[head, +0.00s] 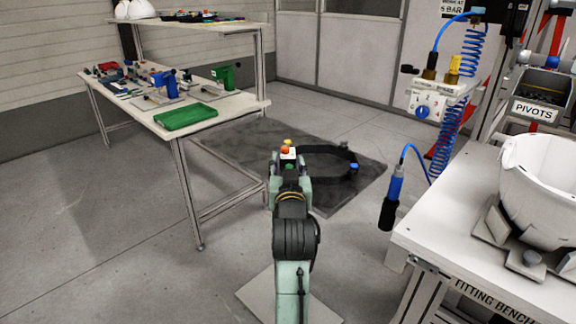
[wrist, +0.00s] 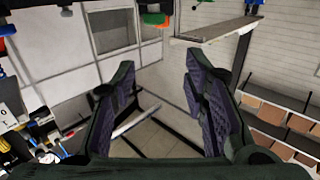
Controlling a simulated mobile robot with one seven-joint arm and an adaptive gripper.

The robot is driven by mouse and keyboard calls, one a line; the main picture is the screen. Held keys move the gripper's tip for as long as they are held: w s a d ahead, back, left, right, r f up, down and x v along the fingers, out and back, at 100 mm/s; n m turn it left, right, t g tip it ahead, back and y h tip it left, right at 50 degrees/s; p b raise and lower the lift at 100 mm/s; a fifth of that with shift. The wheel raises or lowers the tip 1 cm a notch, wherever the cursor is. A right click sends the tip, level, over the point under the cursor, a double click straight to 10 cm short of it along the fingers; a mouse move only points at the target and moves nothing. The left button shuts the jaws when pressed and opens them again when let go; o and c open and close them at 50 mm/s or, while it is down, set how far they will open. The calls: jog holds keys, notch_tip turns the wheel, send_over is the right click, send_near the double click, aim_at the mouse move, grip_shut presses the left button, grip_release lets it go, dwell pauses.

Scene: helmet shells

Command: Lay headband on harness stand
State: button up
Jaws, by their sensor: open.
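A black band-like loop with a blue knob, likely the headband (head: 352,154), shows in the head view just right of the end of my arm. I cannot tell whether it touches my arm, hangs or lies over the dark mat. My gripper (wrist: 160,75) is open in the wrist view, its two dark fingers well apart. Only background shows between them. In the head view my arm reaches forward at the middle and the fingers cannot be made out clearly. I cannot pick out the harness stand with certainty.
A fitting bench (head: 421,225) stands at the right, with a white helmet shell (head: 545,185) in a grey cradle. A blue tool (head: 395,185) hangs beside it on a coiled hose. A workbench (head: 215,118) with a green tray (head: 186,117) stands at left.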

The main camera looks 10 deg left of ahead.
jog(key=shift+s, duration=0.3)
